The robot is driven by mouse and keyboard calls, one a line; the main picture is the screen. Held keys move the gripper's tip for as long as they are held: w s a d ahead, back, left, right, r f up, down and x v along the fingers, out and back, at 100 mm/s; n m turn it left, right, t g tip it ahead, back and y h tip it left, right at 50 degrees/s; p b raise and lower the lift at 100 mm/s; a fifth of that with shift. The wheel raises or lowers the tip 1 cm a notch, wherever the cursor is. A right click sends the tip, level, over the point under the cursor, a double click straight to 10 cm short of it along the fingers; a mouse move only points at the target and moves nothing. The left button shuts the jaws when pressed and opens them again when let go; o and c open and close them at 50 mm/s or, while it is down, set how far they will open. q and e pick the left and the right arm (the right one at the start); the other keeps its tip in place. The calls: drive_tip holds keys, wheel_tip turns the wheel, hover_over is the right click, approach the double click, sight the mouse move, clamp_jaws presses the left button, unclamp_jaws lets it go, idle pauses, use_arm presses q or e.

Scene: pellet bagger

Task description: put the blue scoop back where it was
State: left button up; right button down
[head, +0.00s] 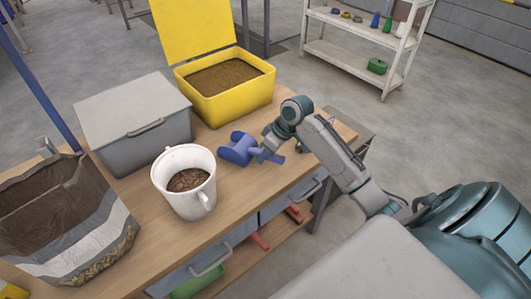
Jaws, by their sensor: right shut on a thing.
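The blue scoop (236,149) is at the right part of the wooden table (244,187), in front of the open yellow bin. My right gripper (268,153) is shut on the scoop at its handle side. The scoop's bowl points to the left. I cannot tell whether the scoop touches the table or is held just above it. My left gripper is not in view.
A white pitcher (185,205) with brown pellets stands left of the scoop. An open yellow bin (240,110) of pellets and a closed grey bin (130,150) stand behind. A pellet bag (85,235) is at left. Bare tabletop lies around the scoop.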

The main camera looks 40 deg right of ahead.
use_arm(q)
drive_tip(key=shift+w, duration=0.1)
use_arm(e)
drive_tip(key=c, duration=1.3)
unclamp_jaws()
drive_tip(key=shift+c, duration=0.2)
drive_tip(key=shift+o, duration=0.9)
use_arm(q)
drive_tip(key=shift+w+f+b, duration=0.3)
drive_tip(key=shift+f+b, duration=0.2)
drive_tip(key=shift+b, duration=0.15)
use_arm(e)
drive_tip(key=v, duration=1.2)
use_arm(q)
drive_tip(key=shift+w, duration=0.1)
use_arm(e)
drive_tip(key=shift+s, duration=0.1)
